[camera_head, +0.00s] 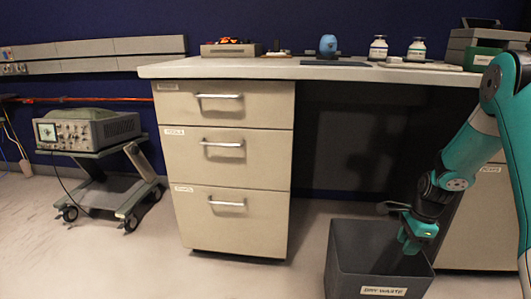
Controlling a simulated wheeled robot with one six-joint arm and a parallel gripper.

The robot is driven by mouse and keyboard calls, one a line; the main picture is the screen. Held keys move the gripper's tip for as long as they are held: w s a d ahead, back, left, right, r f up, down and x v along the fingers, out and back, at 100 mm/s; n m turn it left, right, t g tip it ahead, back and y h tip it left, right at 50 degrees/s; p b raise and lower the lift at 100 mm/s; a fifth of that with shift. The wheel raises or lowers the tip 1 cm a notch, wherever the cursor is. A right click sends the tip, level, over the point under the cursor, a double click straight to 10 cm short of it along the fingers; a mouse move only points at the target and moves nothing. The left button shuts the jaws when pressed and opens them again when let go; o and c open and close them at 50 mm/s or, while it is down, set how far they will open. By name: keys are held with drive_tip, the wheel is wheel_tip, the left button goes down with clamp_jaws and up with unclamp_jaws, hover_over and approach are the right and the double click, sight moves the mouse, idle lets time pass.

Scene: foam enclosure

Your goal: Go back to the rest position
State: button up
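My teal and black arm comes in from the right edge of the head view. My gripper (411,240) hangs at its lower end, pointing down over the opening of a dark grey bin (345,262). The bin has a white label on its front that seems to read "dry waste". The fingers are small and partly in shadow, so I cannot tell whether they are open or shut. I see nothing clearly held. The bin's inside is mostly hidden.
A drawer cabinet (235,155) stands left of the bin under a white countertop (285,69). On the counter are a blue rounded object (327,45), two white jars and a tray. An oscilloscope (88,130) sits on a wheeled cart (125,185) at left. Floor between is clear.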

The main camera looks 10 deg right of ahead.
drive_tip(key=s+a+r+n+y, duration=0.1)
drive_tip(key=s+a+r+n, duration=0.1)
drive_tip(key=a+r+n, duration=1.3)
drive_tip(key=s+a+r+n+y, duration=0.1)
drive_tip(key=s+a+r+n, duration=0.45)
drive_tip(key=s+a, duration=0.4)
drive_tip(key=s+a+r+n+y, duration=0.1)
drive_tip(key=s+a+r+n, duration=0.4)
drive_tip(key=s+a+n, duration=0.35)
wheel_tip(320, 180, up, 36)
drive_tip(key=s+a+p, duration=0.1)
drive_tip(key=p, duration=3.5)
drive_tip(key=shift+s+a, duration=0.4)
